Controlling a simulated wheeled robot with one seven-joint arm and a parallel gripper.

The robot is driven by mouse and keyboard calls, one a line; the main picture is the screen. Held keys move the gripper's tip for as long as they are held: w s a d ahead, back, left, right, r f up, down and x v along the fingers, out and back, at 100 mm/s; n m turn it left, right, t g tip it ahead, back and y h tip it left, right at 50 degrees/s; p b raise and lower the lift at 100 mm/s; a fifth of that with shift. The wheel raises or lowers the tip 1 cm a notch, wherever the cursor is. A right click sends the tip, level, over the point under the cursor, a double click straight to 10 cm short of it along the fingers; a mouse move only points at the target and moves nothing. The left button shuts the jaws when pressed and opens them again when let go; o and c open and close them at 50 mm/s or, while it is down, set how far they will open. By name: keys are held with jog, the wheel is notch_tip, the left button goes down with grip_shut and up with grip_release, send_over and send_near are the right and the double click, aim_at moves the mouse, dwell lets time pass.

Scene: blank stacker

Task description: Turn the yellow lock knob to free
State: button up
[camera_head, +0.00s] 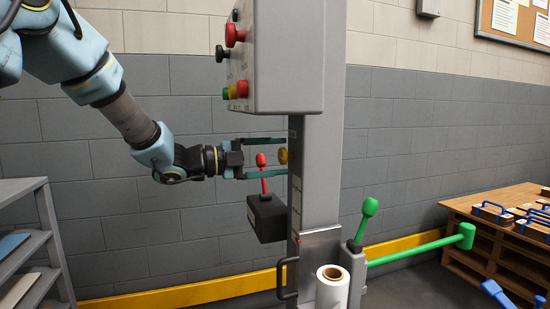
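The yellow lock knob (283,156) sits on the left face of the grey column (322,190), below the control box. My gripper (286,157) reaches in from the left with its fingers spread, one above and one below the knob. In this view the knob lies between the fingertips, and I see no finger touching it. The fingertips end close to the column face. The knob's markings and turn position are too small to read.
A red-knobbed lever (262,172) on a black box (266,217) stands just below and in front of my gripper. The grey control box (285,60) with buttons hangs above. A green-handled lever (420,248), a white roll (332,288) and a grey shelf (40,230) are lower.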

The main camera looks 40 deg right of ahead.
jog(key=v, duration=1.1)
jog(key=shift+d+p, duration=0.1)
jog(key=shift+p, duration=0.2)
